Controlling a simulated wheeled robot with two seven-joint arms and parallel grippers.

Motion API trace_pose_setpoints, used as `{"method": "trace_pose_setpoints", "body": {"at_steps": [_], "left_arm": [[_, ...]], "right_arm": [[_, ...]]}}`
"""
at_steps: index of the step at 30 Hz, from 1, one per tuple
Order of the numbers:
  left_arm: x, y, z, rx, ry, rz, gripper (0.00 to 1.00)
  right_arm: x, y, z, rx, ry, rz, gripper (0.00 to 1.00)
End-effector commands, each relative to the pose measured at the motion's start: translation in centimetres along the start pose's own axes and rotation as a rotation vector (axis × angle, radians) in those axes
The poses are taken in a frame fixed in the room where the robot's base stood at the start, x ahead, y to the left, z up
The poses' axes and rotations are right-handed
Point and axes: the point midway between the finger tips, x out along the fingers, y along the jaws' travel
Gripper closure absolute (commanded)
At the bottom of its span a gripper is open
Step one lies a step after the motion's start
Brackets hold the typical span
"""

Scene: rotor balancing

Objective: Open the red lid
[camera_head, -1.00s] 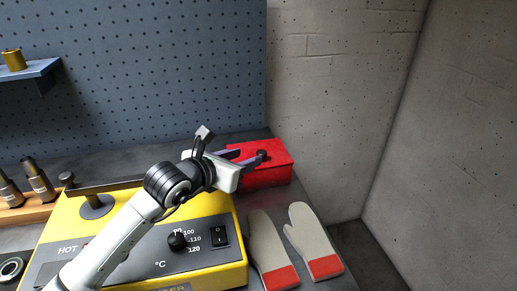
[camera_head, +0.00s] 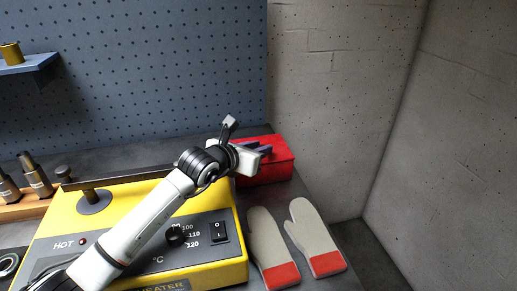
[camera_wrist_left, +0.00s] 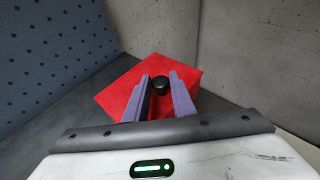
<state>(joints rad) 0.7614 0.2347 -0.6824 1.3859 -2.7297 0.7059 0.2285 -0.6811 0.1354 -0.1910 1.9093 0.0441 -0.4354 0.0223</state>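The red box with its red lid (camera_head: 283,152) sits at the back right of the bench, and the lid looks closed. In the left wrist view, a black knob (camera_wrist_left: 161,84) stands up from the lid (camera_wrist_left: 196,78). My left gripper (camera_head: 264,149) is over the lid. Its two purple-grey fingers (camera_wrist_left: 159,88) are apart, with the knob at the gap between their tips. I cannot tell whether either finger touches the knob. The fingers and wrist hide part of the lid in the head view. My right gripper is not in view.
A yellow heater (camera_head: 215,262) stands under my left arm. Two grey oven mitts with red cuffs (camera_head: 316,236) lie in front of the box. A pegboard (camera_head: 150,70) rises behind, and a concrete wall (camera_head: 335,110) is close on the right.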

Motion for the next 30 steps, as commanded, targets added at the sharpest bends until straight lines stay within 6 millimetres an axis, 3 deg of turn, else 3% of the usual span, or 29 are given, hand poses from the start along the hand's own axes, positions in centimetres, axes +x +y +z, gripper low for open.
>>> {"method": "trace_pose_setpoints", "body": {"at_steps": [1, 4, 16, 30], "left_arm": [[0.0, 0.0, 0.0, 0.0, 0.0, 0.0, 0.86], [0.0, 0.0, 0.0, -0.001, 0.0, 0.0, 1.0], [-0.2, 0.2, 0.8, -0.031, 0.033, -0.013, 1.0], [0.0, 1.8, 4.5, -0.247, 0.266, -0.1, 1.0]], "right_arm": [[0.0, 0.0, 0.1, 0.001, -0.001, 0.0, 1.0], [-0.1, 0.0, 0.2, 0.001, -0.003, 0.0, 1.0], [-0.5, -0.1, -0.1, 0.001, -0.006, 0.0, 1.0], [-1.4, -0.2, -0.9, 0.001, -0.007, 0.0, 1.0]]}}
